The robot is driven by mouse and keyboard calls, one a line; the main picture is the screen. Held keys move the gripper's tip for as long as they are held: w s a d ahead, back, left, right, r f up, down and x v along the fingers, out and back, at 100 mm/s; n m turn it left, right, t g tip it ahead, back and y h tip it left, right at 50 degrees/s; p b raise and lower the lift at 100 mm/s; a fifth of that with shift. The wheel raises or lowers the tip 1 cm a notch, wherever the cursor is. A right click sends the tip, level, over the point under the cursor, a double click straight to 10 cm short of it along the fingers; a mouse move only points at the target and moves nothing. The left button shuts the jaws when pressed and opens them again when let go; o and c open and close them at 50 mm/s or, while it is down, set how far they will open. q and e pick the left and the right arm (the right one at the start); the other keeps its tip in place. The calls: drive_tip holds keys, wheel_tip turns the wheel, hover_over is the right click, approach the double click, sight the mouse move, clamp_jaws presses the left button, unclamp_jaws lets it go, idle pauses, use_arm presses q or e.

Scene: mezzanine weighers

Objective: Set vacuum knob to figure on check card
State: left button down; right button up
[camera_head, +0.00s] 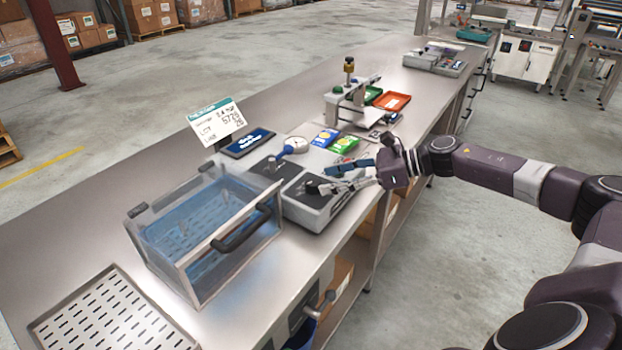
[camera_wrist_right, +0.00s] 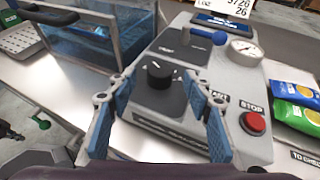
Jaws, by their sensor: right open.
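The black vacuum knob (camera_wrist_right: 159,74) stands on a dark panel of the grey vacuum unit (camera_wrist_right: 188,137), with a pale pointer mark on its top. My right gripper (camera_wrist_right: 168,95) is open, its blue-padded fingers to either side of the knob in the picture; I see no contact. In the head view the right gripper (camera_head: 322,179) is over the vacuum unit (camera_head: 317,216), and the knob is hard to make out there. The check card (camera_head: 217,122) stands tilted behind the unit with printed figures, partly too small to read. My left gripper is not in view.
A round gauge (camera_wrist_right: 245,49), a blue-handled lever (camera_wrist_right: 205,36) and a red stop button (camera_wrist_right: 255,123) sit on the unit. A clear tank (camera_head: 207,235) with a black handle stands left of it. Blue and green packets (camera_head: 344,145) lie behind the gripper.

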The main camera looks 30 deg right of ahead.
sight(315, 182)
drive_tip(key=p+x, duration=0.1)
drive_tip(key=x, duration=0.3)
drive_tip(key=shift+r, duration=0.15)
drive_tip(key=shift+w+a+f, duration=0.35)
drive_tip(key=shift+w+a, duration=0.1)
drive_tip(key=shift+c, duration=0.4)
drive_tip(key=c, duration=1.1)
drive_tip(key=shift+o, duration=0.2)
